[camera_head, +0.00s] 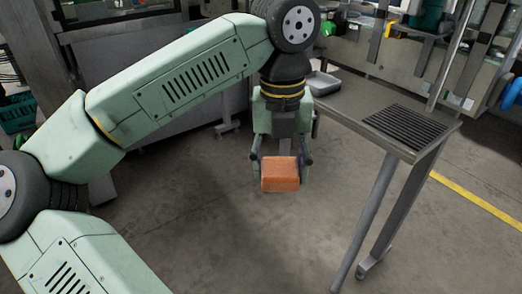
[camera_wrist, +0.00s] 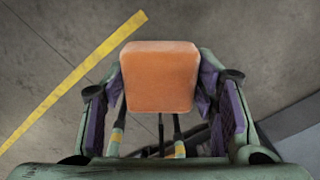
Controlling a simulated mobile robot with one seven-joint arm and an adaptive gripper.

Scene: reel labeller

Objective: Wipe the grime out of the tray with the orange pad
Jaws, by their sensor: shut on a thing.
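My gripper (camera_head: 281,160) is shut on the orange pad (camera_head: 280,174) and holds it in the air over the floor, left of the metal table. In the wrist view the pad (camera_wrist: 160,75) sits between the two fingers of my gripper (camera_wrist: 160,95).
The metal table (camera_head: 372,121) has a dark slotted grate (camera_head: 404,127) at its right end and slanted legs below. Machinery stands along the back. A yellow line (camera_head: 475,203) marks the floor at right. The floor (camera_head: 210,220) under the pad is clear.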

